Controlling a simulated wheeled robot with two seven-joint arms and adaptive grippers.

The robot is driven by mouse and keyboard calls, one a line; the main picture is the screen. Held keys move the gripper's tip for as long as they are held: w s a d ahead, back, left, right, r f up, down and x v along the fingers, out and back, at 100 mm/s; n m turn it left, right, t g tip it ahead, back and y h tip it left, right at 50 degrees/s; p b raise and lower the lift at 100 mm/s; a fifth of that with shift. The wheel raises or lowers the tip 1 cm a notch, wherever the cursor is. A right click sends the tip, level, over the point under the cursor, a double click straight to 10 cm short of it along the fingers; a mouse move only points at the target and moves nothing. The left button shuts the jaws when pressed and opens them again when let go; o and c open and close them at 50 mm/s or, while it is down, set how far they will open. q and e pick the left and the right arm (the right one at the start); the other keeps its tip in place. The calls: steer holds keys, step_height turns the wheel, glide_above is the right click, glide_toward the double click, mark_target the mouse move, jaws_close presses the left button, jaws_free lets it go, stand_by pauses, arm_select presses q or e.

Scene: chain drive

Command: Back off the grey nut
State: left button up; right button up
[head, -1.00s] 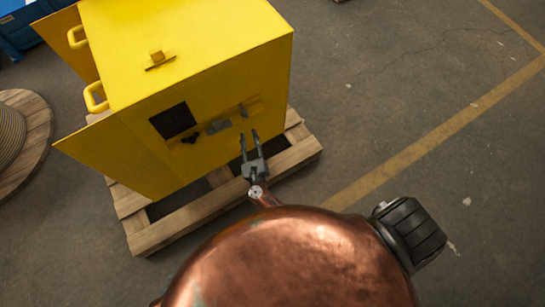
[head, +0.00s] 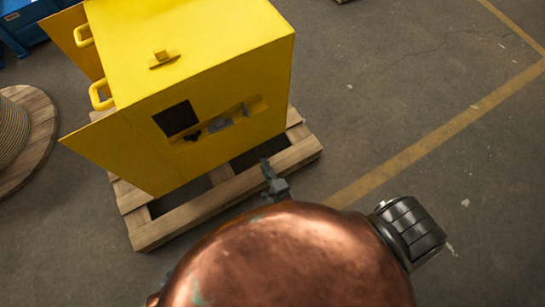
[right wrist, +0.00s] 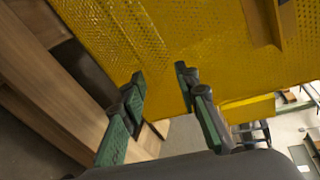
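The yellow box-shaped housing (head: 225,85) stands on a wooden pallet in the head view. Its front face has a dark square opening (head: 176,118) and a slot with small grey parts (head: 220,124) in it. I cannot tell which of these, if any, is the grey nut. My right gripper (head: 267,167) is in front of and below that face, apart from it. In the right wrist view, its two green-and-black fingers (right wrist: 160,75) are apart with nothing between them, and a yellow perforated surface (right wrist: 160,30) lies beyond. My left gripper is not in view.
The pallet (head: 165,230) sticks out below the housing. Open yellow panels (head: 110,150) and handles (head: 101,95) stand out at the left. A cable reel (head: 40,130) and blue crate (head: 22,28) are further left. The floor at the right is clear.

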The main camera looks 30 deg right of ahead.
steer(key=s+d+f+n+g, duration=0.1)
steer(key=s+f+n, duration=0.3)
steer(key=s+f, duration=0.1)
steer(key=shift+s+f+g+y, duration=0.2)
steer(key=shift+f+g+y, duration=0.2)
steer(key=shift+f, duration=0.1)
